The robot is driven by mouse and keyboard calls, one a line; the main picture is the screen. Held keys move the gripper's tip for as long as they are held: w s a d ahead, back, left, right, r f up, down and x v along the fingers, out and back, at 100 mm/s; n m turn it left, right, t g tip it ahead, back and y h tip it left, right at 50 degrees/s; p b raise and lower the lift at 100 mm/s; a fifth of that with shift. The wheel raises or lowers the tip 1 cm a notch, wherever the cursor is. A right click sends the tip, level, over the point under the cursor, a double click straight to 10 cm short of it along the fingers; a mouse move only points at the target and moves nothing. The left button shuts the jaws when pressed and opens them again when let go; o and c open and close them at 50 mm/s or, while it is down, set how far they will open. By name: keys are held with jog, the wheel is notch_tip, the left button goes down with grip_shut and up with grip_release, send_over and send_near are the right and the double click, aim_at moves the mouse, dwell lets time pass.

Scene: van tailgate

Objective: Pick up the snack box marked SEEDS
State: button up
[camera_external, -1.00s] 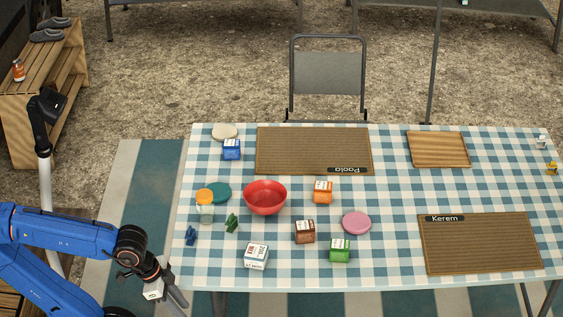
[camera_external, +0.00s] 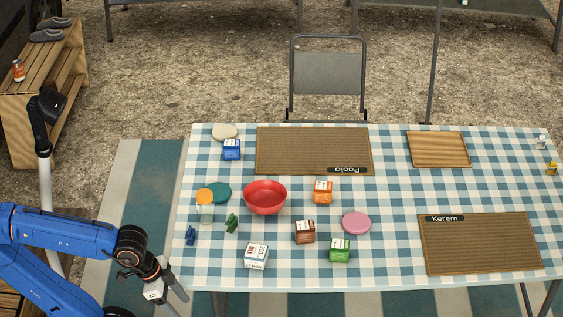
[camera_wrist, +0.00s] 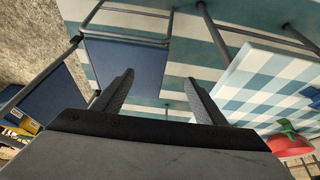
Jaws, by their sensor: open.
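Several small snack boxes stand on the checked table: blue (camera_external: 232,150), orange (camera_external: 323,192), brown (camera_external: 305,232), green (camera_external: 340,250) and white (camera_external: 256,257). Their lettering is too small to read, so I cannot tell which is marked SEEDS. My gripper (camera_external: 180,296) is off the table's front left corner, with the white box nearest among the boxes. In the wrist view, my gripper's two fingers (camera_wrist: 160,85) are apart with nothing between them. No snack box is recognisable on the tabletop in that view.
The checked table (camera_external: 390,190) has its left edge close to my gripper. A red bowl (camera_external: 265,197), a jar with an orange lid (camera_external: 205,205), a green figure (camera_external: 232,223) and a blue figure (camera_external: 190,236) stand near the boxes. A pink plate (camera_external: 357,222) lies right of the brown box.

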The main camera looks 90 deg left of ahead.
notch_tip(320, 180, up, 17)
jog(key=m+g, duration=0.5)
jog(key=m, duration=1.4)
send_over(340, 243)
jog(key=f, duration=1.2)
jog(key=shift+w+d, duration=0.15)
jog(key=shift+w, duration=0.25)
jog(key=f, duration=0.2)
jog(key=s+f, duration=0.1)
jog(key=f, duration=0.1)
jog(key=shift+f, duration=0.15)
jog(key=shift+w+f, duration=0.1)
jog(key=shift+f, duration=0.5)
